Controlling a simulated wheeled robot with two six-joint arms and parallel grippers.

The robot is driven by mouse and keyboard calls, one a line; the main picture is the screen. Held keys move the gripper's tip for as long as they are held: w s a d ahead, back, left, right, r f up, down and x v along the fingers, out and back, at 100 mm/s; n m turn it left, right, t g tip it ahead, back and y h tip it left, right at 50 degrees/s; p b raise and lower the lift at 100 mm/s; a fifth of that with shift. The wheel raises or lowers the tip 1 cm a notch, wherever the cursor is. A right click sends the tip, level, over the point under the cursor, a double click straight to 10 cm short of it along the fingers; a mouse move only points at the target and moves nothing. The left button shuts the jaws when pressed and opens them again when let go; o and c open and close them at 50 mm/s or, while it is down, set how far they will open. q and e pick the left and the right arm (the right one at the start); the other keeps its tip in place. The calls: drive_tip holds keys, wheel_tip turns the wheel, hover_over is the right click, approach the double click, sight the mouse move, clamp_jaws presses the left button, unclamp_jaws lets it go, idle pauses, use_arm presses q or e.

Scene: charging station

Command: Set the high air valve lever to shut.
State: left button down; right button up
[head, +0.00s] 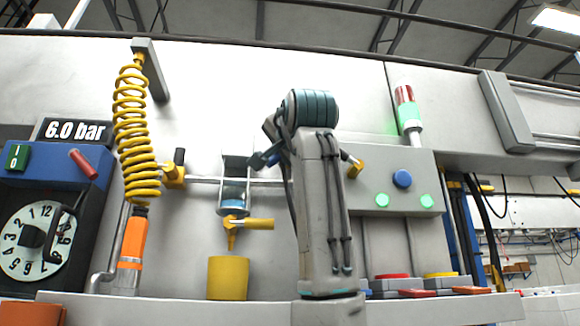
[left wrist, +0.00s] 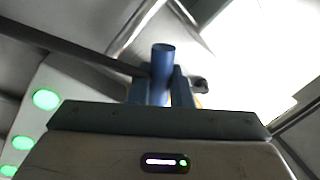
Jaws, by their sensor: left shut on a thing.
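My left gripper (head: 264,159) is in front of the air pipe in the middle of the head view, with its arm standing up at its right. In the left wrist view its two fingers (left wrist: 160,88) are shut on a blue cylindrical lever handle (left wrist: 163,58), whose end sticks out above them. A yellow fitting (head: 355,168) shows just right of my arm. The arm hides most of the valve behind it, so I cannot tell the lever's setting. My right gripper is not in view.
A second yellow valve (head: 174,173) with a dark handle sits left on the pipe. A yellow coiled hose (head: 135,130) hangs beside it. A yellow tap (head: 250,223) is above a yellow cup (head: 228,278). A panel with a blue button (head: 402,179) and green lights stands right.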

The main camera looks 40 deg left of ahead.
sight(275, 154)
use_arm(q)
drive_tip(key=m, duration=0.1)
drive_tip(key=m+b, duration=0.1)
drive_tip(key=r+m, duration=0.1)
drive_tip(key=shift+s+a+t, duration=0.3)
drive_tip(key=shift+a, duration=0.05)
drive_tip(key=m, duration=0.1)
drive_tip(key=r+m+b, duration=0.1)
drive_tip(key=m, duration=0.1)
drive_tip(key=shift+s+a+r+t+h, duration=0.1)
drive_tip(key=shift+s+r+t+h, duration=0.05)
drive_tip(key=shift+t+h, duration=0.2)
drive_tip(key=shift+r+m+t+h+b, duration=0.15)
drive_tip(key=shift+r+m+t, duration=0.15)
drive_tip(key=shift+m, duration=0.4)
drive_tip(key=shift+r+m+t+h+b, duration=0.15)
drive_tip(key=shift+r+m, duration=0.1)
drive_tip(key=shift+m, duration=0.45)
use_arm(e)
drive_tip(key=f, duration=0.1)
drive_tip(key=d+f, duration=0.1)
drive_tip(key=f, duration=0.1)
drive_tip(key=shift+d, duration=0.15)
use_arm(q)
drive_tip(key=shift+r+m, duration=0.15)
drive_tip(key=shift+m, duration=0.15)
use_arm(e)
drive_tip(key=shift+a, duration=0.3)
